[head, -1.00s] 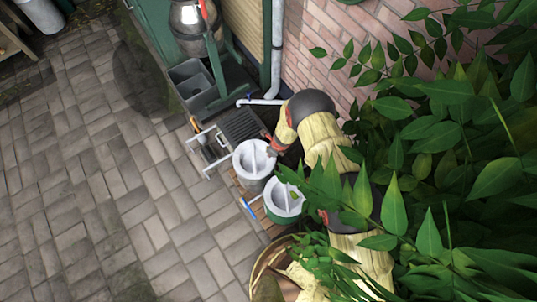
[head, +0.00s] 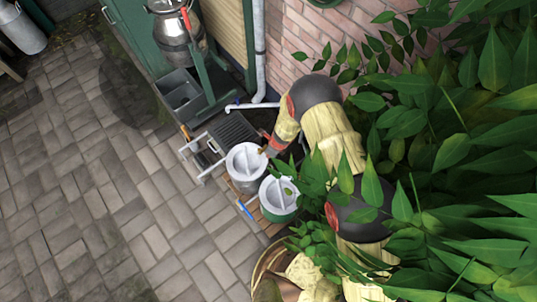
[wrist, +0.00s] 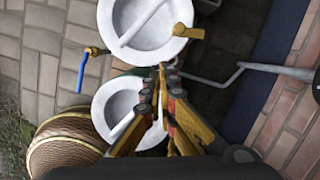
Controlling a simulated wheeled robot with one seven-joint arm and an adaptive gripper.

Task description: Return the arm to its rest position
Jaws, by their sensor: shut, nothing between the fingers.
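My arm (head: 333,135) shows in the head view on the right, with a cream sleeve and dark joints, partly behind green leaves. It bends over toward two round white-topped containers. My gripper (wrist: 162,68) shows in the wrist view with its yellow-and-dark fingers together and nothing between them. The fingertips appear just below the rim of the upper white container (wrist: 150,50) in that picture. The second white container (wrist: 112,97) is partly covered by the fingers. In the head view the gripper's tips are hard to make out beside the containers.
Leafy branches (head: 450,150) crowd my arm on the right, beside a brick wall (head: 310,40). A white pipe (head: 260,50), a grey bin (head: 180,95) and a metal churn (head: 175,35) stand behind. A woven basket (wrist: 62,145) is close by. Paving at left is open.

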